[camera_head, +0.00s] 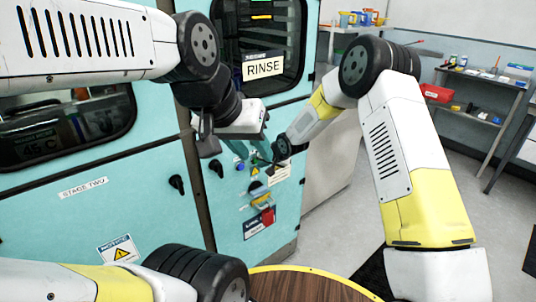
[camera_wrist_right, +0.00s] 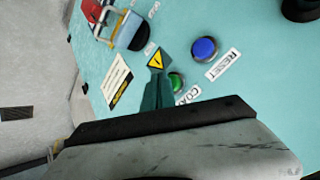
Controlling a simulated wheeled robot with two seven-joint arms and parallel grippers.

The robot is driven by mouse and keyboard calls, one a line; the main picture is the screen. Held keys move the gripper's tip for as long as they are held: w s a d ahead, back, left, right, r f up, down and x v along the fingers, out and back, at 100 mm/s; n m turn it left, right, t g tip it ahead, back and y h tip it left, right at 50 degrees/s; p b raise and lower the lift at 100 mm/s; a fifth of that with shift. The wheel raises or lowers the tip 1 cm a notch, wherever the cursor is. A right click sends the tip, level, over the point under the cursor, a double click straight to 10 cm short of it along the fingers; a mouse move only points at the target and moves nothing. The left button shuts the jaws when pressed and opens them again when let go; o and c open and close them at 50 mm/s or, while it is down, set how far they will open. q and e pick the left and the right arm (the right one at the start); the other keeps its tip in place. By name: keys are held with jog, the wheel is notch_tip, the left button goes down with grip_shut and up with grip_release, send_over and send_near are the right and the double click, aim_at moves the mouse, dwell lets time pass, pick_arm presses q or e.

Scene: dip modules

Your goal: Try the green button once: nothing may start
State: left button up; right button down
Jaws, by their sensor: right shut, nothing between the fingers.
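The green button (camera_wrist_right: 177,81) is on the teal panel in the right wrist view, partly hidden by my right gripper (camera_wrist_right: 158,78). Its dark teal fingers are shut and empty, their tips beside the button and over the edge of a yellow warning triangle (camera_wrist_right: 156,60). I cannot tell whether they touch the button. The blue button (camera_wrist_right: 204,48) is beside it, with a RESET label (camera_wrist_right: 223,65); it also shows in the head view (camera_head: 240,165).
A yellow-handled lever and a red part (camera_head: 267,215) sit lower on the panel. Black knobs (camera_head: 177,184) are on the machine to the left. A round wooden table (camera_head: 300,287) is in front. Shelves (camera_head: 490,80) stand at the right, with open floor before them.

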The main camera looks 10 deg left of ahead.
jog(key=shift+w+a, duration=0.3)
jog(key=shift+a, duration=0.05)
dwell(1.0)
jog(key=shift+d, duration=0.1)
jog(key=shift+s+d, duration=0.5)
jog(key=shift+d, duration=0.05)
jog(key=s+d, duration=0.1)
jog(key=d, duration=0.1)
jog(key=s+d, duration=0.2)
dwell(0.5)
jog(key=shift+r, duration=0.1)
dwell(0.3)
